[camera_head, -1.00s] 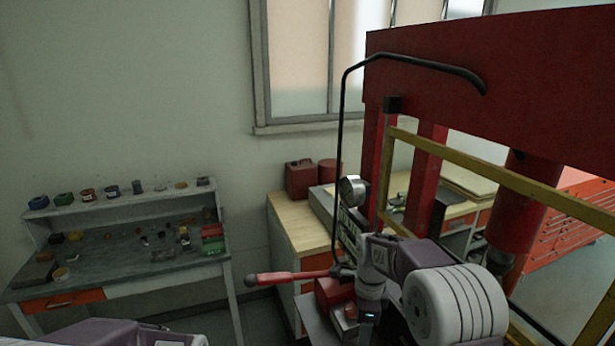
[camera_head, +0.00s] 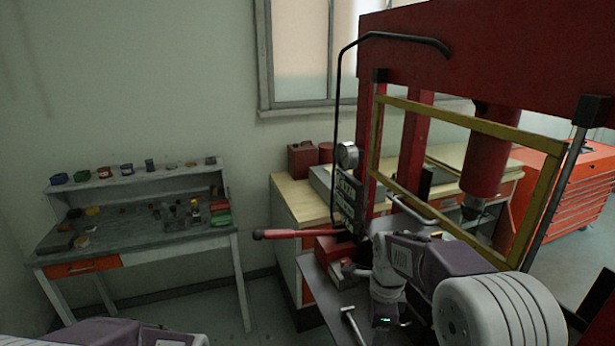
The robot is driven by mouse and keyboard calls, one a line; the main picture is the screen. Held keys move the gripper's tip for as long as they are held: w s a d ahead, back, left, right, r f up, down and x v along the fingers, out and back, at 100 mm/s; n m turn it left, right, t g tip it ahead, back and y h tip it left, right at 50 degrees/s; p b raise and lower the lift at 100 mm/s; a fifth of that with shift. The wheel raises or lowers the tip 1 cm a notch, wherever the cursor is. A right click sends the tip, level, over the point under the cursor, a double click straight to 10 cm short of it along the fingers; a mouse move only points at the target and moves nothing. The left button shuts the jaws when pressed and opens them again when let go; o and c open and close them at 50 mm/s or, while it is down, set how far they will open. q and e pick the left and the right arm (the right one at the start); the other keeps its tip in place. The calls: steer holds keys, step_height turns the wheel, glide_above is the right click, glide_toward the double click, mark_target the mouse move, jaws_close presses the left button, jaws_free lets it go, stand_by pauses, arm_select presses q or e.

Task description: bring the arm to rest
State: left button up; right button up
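My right arm (camera_head: 440,262), purple and white, reaches in from the lower right in front of the red press. Its white wrist (camera_head: 387,290) points down, with a small teal light near the bottom edge. No fingers of my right gripper can be made out. My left arm (camera_head: 100,333) shows only as a purple and white link at the bottom left corner, and my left gripper is out of the picture. I cannot make out a gate valve.
A red press (camera_head: 430,50) with a yellow guard frame (camera_head: 545,195) stands close by. A red lever (camera_head: 290,234) sticks out left of it. A grey workbench (camera_head: 135,240) with small items stands at left. An orange tool cabinet (camera_head: 570,195) stands at right.

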steer(key=s+f+n+b, duration=0.1)
steer(key=s+f+n, duration=0.2)
steer(key=s+n, duration=0.2)
steer(key=s+d+f+n+b, duration=0.1)
steer(key=s+f+n+b, duration=0.1)
steer(key=s+f+n, duration=0.2)
steer(key=s+d+f+n+b, duration=0.1)
steer(key=s+f+n, duration=0.3)
steer(key=s+n, duration=0.2)
steer(key=shift+s+f, duration=0.15)
steer(key=shift+s, duration=0.85)
steer(key=n, duration=0.2)
steer(key=shift+w+f+n+t, duration=0.1)
steer(key=shift+w+n+t, duration=0.05)
steer(key=shift+n+t, duration=0.15)
steer(key=shift+w+n, duration=0.3)
steer(key=shift+n, duration=0.7)
